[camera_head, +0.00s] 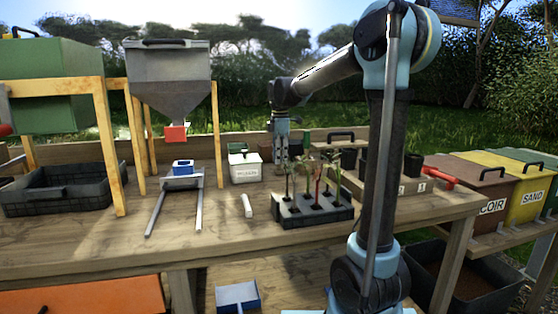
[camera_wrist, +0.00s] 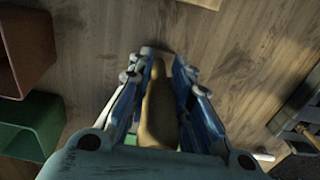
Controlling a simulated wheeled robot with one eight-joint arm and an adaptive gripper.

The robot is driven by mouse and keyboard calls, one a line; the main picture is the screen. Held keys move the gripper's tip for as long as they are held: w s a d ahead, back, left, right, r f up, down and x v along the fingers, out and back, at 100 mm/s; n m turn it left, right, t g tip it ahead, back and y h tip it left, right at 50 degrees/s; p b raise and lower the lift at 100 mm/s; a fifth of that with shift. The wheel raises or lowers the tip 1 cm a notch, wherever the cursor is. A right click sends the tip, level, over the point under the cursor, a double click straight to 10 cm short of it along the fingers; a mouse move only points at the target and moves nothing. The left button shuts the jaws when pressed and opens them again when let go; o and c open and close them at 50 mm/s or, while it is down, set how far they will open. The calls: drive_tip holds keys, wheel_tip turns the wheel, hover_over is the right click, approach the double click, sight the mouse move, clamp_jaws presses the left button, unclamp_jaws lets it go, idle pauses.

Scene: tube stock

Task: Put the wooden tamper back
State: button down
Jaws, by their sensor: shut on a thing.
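The wooden tamper (camera_wrist: 157,108) shows in the wrist view as a long tan piece between the two blue fingers of my gripper (camera_wrist: 163,62). The gripper is shut on it, and the tamper points away from the wrist along the fingers. The wooden bench top shows beyond its far end; I cannot tell the gap. In the head view my gripper (camera_head: 282,152) hangs low over the back of the bench, behind the seedling tray. The tamper cannot be made out there.
The dark seedling tray (camera_head: 312,215) stands in front of my gripper. A white labelled tub (camera_head: 245,172) is to its left, and a short white stick (camera_head: 247,206) lies nearer. In the wrist view, a red box (camera_wrist: 28,45) and green box (camera_wrist: 38,118) stand left.

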drive_tip(key=shift+f, duration=0.3)
drive_tip(key=c, duration=1.4)
unclamp_jaws()
drive_tip(key=shift+c, duration=0.2)
wheel_tip(320, 180, up, 12)
drive_tip(key=shift+r, duration=0.1)
